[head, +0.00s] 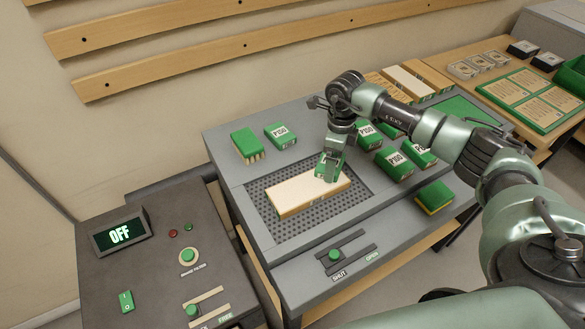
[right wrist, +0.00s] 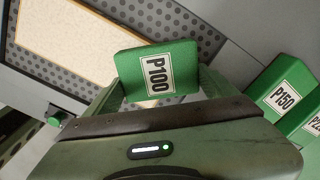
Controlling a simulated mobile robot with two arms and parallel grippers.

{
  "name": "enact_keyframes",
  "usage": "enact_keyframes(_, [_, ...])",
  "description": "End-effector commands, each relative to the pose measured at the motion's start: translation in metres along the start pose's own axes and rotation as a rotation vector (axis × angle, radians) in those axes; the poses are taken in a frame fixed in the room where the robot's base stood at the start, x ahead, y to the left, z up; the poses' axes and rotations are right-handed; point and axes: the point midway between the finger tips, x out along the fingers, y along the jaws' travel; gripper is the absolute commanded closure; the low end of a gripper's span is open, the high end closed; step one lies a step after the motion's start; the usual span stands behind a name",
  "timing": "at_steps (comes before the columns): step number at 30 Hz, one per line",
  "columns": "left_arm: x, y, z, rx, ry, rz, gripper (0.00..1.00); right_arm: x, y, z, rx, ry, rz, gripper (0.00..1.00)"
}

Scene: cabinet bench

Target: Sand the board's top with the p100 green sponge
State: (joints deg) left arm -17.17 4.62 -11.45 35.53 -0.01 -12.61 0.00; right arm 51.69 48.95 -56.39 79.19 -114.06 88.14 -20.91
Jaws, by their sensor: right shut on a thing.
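The board (head: 305,192) is a pale wooden block lying on the perforated grey panel of the bench; it also shows in the right wrist view (right wrist: 75,40). My right gripper (head: 330,168) is at the board's right end in the head view. It is shut on the green sponge labelled P100 (right wrist: 157,72), held between its two fingers. The sponge is at or just above the board's edge; I cannot tell whether it touches. My left gripper is not in view.
Green P150 blocks (head: 281,135) and other green blocks (head: 393,165) stand around the panel. A green and yellow block (head: 434,196) sits at the right. A slider (head: 336,255) marked SHUT and OPEN is in front. A control box display (head: 119,235) reads OFF.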

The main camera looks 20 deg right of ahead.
Motion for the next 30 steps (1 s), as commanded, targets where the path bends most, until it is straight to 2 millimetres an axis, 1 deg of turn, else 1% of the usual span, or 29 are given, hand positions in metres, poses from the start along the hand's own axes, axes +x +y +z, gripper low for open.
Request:
enact_keyframes(1, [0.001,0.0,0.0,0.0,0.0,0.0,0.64,0.001,-0.001,-0.002,0.001,0.002,-0.001,0.52])
enact_keyframes(3, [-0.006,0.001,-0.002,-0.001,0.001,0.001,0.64,-0.007,-0.002,-0.003,0.002,0.001,0.0,0.52])
enact_keyframes(5, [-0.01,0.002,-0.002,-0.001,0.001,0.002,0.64,-0.025,-0.005,-0.004,0.003,-0.001,-0.005,0.52])
enact_keyframes(8, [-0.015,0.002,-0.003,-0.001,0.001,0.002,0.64,-0.032,-0.005,-0.006,0.005,0.001,-0.002,0.52])
enact_keyframes(21, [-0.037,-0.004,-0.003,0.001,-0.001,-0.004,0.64,-0.071,-0.012,-0.014,0.014,0.0,-0.002,0.52])
enact_keyframes(25, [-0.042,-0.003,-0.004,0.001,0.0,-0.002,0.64,-0.08,-0.013,-0.015,0.015,0.0,-0.001,0.52])
enact_keyframes(30, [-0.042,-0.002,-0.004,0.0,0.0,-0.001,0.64,-0.081,-0.013,-0.016,0.016,0.0,0.0,0.52])
